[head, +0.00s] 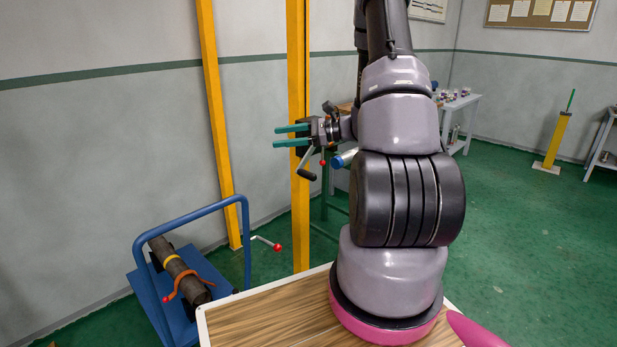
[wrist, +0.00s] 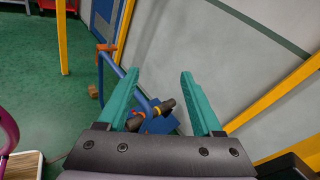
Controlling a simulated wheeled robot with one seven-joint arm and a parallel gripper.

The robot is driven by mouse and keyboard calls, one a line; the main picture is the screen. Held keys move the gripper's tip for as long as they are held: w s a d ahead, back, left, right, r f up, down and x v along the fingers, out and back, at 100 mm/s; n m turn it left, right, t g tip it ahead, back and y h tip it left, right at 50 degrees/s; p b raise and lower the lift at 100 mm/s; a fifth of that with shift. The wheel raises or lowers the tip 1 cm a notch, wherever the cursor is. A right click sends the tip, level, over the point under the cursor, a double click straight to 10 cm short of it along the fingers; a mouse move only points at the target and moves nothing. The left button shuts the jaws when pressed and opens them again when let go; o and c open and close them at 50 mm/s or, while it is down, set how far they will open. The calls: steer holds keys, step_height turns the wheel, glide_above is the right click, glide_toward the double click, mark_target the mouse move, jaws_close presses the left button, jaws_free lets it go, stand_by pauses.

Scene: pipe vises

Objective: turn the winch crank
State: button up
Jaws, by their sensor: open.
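My gripper (head: 291,136) points left in the head view, in front of or beside a yellow post (head: 299,215). Its two teal fingers are apart with nothing between them. A crank with a grey arm and dark grip (head: 304,172) hangs just below the gripper; it looks like the winch crank. A red ball (head: 322,162) shows beside it. The winch body is hard to tell apart from my wrist.
A blue cart (head: 138,262) holds a dark pipe (head: 160,250) with yellow and orange bands. A rod with a red ball (head: 277,247) sticks out near a second yellow post (head: 214,110). A wood-topped table (head: 262,318) stands in front.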

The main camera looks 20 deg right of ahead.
steer(key=w+d+f+m+t+h, duration=0.35)
steer(key=d+f+m+t, duration=0.4)
steer(key=d+f, duration=0.35)
steer(key=m+t+h, duration=0.2)
steer(key=m+h, duration=0.3)
glide_toward(308, 175)
steer(key=w+f, duration=0.1)
steer(key=x, duration=1)
steer(key=shift+w+d, duration=0.3)
steer(key=shift+d, duration=0.05)
jaws_close()
